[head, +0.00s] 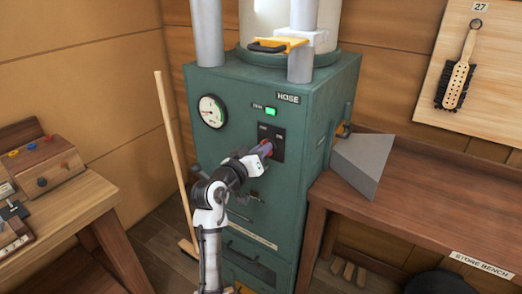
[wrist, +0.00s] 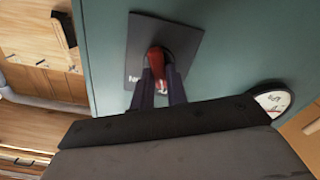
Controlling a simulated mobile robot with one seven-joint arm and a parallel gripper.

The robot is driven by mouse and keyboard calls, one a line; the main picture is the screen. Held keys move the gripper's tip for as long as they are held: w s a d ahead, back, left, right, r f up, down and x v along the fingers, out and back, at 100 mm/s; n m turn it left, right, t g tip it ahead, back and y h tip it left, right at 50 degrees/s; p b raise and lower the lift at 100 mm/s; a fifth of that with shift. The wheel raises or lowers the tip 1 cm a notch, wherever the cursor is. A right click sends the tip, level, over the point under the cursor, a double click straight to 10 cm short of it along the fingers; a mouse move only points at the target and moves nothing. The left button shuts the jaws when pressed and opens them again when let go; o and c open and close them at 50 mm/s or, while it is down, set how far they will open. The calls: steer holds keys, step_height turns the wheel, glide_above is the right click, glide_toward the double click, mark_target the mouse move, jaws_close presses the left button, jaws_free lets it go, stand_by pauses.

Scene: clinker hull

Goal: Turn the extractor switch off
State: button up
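The extractor is a tall green cabinet (head: 233,157) in the middle of the head view. Its switch is a red lever on a dark plate (head: 271,143) on the front face. In the wrist view the red switch lever (wrist: 156,58) stands out from the plate (wrist: 140,40). My gripper (head: 266,149) is up against the plate in the head view and covers most of the lever. In the wrist view my gripper (wrist: 160,75) has a finger close on each side of the lever, with little gap, and looks shut on it.
A gauge (head: 212,111) sits at upper left on the cabinet. A broom (head: 174,150) leans at its left. A grey wedge-shaped hood (head: 362,160) and the store bench (head: 430,205) are at the right.

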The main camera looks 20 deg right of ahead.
steer(key=o, duration=0.4)
steer(key=b+v, duration=0.4)
steer(key=v, duration=0.9)
steer(key=shift+s+a, duration=0.25)
steer(key=shift+a, duration=0.05)
